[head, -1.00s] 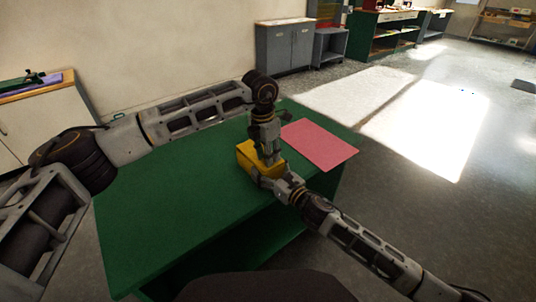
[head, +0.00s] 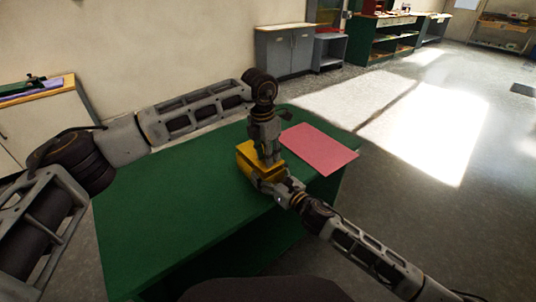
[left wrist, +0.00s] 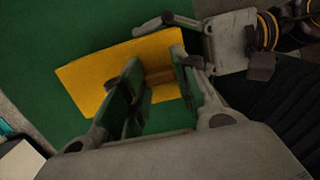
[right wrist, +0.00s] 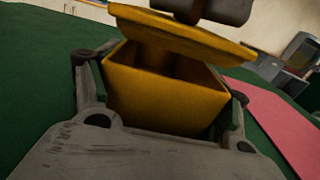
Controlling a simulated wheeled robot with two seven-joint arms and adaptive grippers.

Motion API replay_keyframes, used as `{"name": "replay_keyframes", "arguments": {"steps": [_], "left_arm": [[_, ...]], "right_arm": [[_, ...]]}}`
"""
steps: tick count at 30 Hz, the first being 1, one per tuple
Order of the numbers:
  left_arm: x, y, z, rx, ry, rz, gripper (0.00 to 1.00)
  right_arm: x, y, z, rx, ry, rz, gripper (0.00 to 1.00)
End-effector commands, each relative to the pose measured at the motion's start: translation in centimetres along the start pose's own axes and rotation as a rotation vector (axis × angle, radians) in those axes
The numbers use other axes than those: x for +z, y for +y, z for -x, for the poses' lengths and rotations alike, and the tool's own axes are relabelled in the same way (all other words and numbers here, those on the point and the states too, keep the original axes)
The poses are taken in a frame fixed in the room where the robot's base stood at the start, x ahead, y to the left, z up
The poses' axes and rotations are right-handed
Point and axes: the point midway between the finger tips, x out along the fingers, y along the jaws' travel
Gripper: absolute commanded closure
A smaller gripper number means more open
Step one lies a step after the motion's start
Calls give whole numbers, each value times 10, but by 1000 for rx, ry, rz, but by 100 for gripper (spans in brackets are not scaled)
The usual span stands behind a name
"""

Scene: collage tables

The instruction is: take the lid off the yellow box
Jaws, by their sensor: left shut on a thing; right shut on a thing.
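The yellow box (right wrist: 165,90) stands near the far right of the green table. My right gripper (head: 266,181) is shut on the box body, with one finger on each side in the right wrist view. The yellow lid (right wrist: 185,35) sits tilted above the box, with a dark gap between it and the rim. My left gripper (head: 268,158) comes down from above and is shut on the lid's brown handle (left wrist: 158,76). The lid's flat top (left wrist: 105,75) shows in the left wrist view. The box's inside is mostly hidden.
The green table (head: 170,215) is bare to the left of the box. A pink sheet (head: 318,147) lies to the right of the box on the table. Cabinets (head: 287,50) stand far back by the wall.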

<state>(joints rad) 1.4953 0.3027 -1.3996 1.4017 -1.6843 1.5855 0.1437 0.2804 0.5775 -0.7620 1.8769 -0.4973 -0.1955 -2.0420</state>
Motion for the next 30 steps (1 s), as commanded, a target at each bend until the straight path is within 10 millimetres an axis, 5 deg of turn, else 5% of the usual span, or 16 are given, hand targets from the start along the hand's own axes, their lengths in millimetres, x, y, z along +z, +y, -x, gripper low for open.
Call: {"name": "replay_keyframes", "arguments": {"steps": [30], "left_arm": [[5, 0, 40, 0, -1, 0, 99]], "right_arm": [[-1, 0, 0, -1, 2, 0, 67]]}}
